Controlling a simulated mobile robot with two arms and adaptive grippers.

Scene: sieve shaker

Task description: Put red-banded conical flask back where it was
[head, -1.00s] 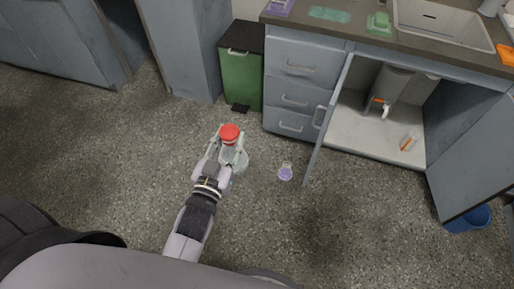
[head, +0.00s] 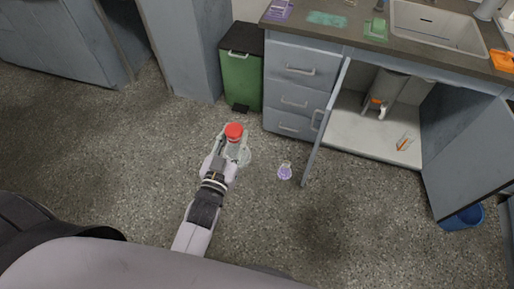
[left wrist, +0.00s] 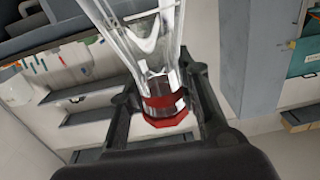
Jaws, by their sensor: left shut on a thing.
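The red-banded conical flask (head: 242,157) is clear glass with a red top, out over the open floor in the head view. My left gripper (head: 229,151) is shut on it near its neck. In the left wrist view the flask's glass body (left wrist: 148,35) points to the top of the picture, and its red band sits between the dark fingers (left wrist: 162,98). The gripper hides part of the flask in the head view. I cannot tell exactly how high it is above the floor. My right gripper is not in view.
A small flask with purple content (head: 285,171) stands on the floor right of the held flask. An open cabinet door (head: 325,125) stands out beside it. The cabinet floor (head: 365,133) bears a tapped container (head: 388,88) and a small orange-marked item (head: 404,143). A green bin (head: 241,75) stands behind.

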